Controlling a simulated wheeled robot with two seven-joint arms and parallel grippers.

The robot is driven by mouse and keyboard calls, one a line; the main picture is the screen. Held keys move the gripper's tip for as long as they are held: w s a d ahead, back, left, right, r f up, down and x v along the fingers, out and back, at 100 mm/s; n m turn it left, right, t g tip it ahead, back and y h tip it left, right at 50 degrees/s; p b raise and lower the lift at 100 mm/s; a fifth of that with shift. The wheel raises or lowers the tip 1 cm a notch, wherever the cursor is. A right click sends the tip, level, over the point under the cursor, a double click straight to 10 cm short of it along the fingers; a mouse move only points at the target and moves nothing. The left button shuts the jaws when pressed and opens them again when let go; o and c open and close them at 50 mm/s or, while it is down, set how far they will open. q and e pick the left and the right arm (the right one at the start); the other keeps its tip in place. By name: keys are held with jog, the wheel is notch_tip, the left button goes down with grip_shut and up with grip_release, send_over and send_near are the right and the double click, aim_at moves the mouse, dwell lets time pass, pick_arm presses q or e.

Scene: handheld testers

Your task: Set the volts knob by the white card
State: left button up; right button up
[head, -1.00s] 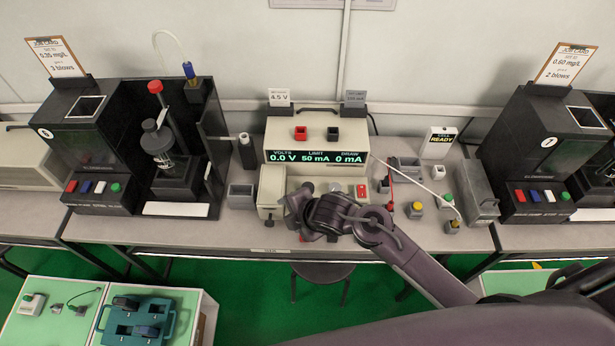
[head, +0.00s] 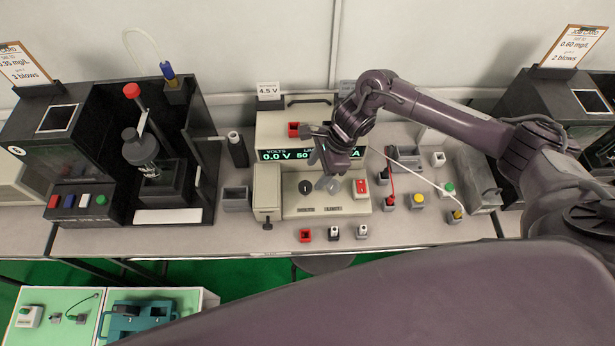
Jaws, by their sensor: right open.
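The white card (head: 268,89) reads 4.5 V and stands at the back left of the beige power supply (head: 268,128). The display (head: 284,155) shows VOLTS 0.0 V; the arm hides most of the LIMIT and DRAW readings. The black volts knob (head: 305,187) sits on the lower front panel above the VOLTS label. A grey knob (head: 334,187) sits to its right above the LIMIT label. My right gripper (head: 321,170) is open, pointing down just above and behind the two knobs. No contact with the volts knob is visible. My left gripper is not in view.
A red switch (head: 361,188) is right of the knobs. Red and white leads run at the right. A grey box (head: 237,197) and a black cylinder (head: 238,150) stand left.

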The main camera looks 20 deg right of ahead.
aim_at(307, 185)
jog(key=p+x, duration=0.1)
jog(key=x, duration=0.4)
jog(key=shift+a+f, duration=0.2)
jog(key=shift+f, duration=0.35)
jog(key=shift+c, duration=0.5)
jog(key=c, duration=0.9)
jog(key=shift+m, duration=0.3)
